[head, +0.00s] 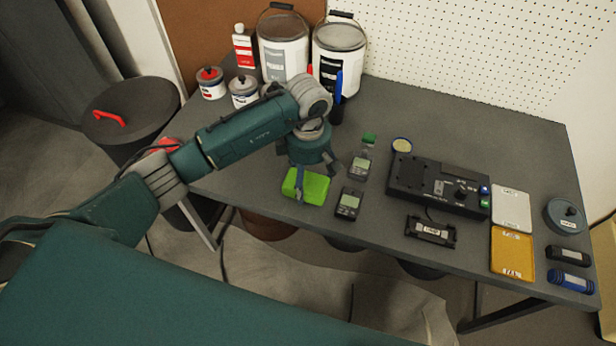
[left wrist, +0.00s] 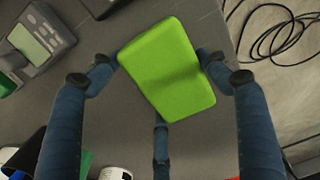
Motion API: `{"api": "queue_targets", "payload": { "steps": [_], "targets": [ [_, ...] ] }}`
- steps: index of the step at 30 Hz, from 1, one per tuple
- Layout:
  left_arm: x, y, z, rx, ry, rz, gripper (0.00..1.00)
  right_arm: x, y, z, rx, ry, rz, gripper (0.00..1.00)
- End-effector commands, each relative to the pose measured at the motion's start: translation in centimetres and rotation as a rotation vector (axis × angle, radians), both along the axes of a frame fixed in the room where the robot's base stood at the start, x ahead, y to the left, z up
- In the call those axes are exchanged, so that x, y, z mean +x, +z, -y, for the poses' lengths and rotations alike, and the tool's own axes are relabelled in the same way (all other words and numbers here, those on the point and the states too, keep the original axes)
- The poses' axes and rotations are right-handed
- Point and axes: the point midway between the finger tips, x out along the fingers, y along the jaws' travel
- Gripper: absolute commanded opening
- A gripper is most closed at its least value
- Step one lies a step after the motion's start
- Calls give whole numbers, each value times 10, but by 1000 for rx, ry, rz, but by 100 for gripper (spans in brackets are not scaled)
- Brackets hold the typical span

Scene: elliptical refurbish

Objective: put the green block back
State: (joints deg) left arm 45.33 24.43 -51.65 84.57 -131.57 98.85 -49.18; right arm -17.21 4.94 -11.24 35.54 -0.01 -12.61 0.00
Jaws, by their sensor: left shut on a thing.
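The green block (head: 316,189) is a bright, flat piece with rounded corners, at the front left part of the grey table in the head view. My left gripper (head: 312,178) comes down over it from above and is shut on it. In the left wrist view the green block (left wrist: 168,65) sits slightly tilted between the fingers, with fingertips at its left and right sides. I cannot tell whether it touches the table or is held just above it. My right gripper is not in view.
Two small grey meters, one a black-framed device (head: 348,203), lie right of the block. A black control box (head: 425,181) stands further right, near a yellow tray (head: 512,251). Paint cans (head: 338,62) stand at the back left. The back middle of the table is clear.

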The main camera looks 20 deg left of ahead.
Motion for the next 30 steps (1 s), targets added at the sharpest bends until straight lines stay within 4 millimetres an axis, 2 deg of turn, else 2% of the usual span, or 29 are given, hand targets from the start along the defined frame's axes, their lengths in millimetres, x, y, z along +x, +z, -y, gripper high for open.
{"api": "queue_targets", "payload": {
  "steps": [10,11,13,14,23,27,30],
  "targets": [
    [1,-4,0,0,0,2,51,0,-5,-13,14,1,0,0],
    [1,-4,0,0,0,2,77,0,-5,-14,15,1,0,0],
    [1,-3,0,0,1,2,91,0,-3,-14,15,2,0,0],
    [1,-3,0,0,1,2,94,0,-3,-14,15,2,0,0],
    [1,-2,0,-1,1,1,94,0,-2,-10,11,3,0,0],
    [2,7,0,0,0,4,94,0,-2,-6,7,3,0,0],
    [3,24,-1,0,0,7,94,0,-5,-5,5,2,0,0]
  ]
}}
